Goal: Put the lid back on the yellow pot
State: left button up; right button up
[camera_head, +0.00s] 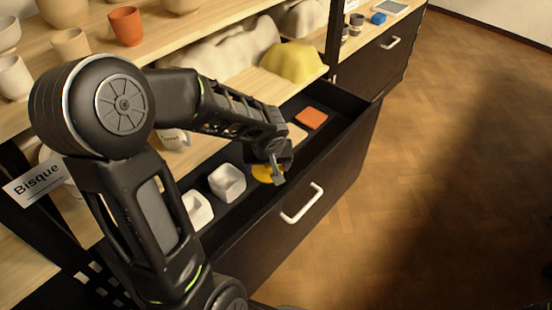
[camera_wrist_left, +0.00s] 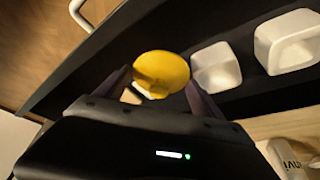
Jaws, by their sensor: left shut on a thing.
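My left gripper (camera_head: 272,172) is over the open drawer and shut on a round yellow piece (camera_head: 262,175), which looks like the lid. In the left wrist view the yellow lid (camera_wrist_left: 162,70) sits between the two fingers, its smooth round face showing. In the head view the gripper covers much of it. I cannot tell a separate yellow pot from it in either view. My right gripper is not in view.
The dark drawer stands open, with its pale handle (camera_head: 302,203) on the front. White square cups (camera_head: 227,183) and an orange tile (camera_head: 311,118) lie in it. Shelves above hold clay pots (camera_head: 126,26) and a yellow lump (camera_head: 293,62). The floor to the right is clear.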

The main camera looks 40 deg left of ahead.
pick_arm(q)
jog(key=shift+w+a+r, duration=0.1)
jog(key=shift+r, duration=0.15)
jog(key=w+d+r+m+h, duration=0.1)
jog(key=w+d+r+m, duration=0.1)
jog(key=d, duration=0.8)
jog(key=w+d+r+m+h, duration=0.1)
jog(key=w+d+r+m, duration=0.2)
jog(key=d, duration=0.7)
jog(key=w+d+r+m+t, duration=0.1)
jog(key=w+d+r+m, duration=0.2)
jog(key=w+d+r, duration=0.3)
jog(key=d+r, duration=0.1)
jog(key=d, duration=0.3)
jog(key=shift+h, duration=0.4)
jog(key=shift+w+d, duration=0.1)
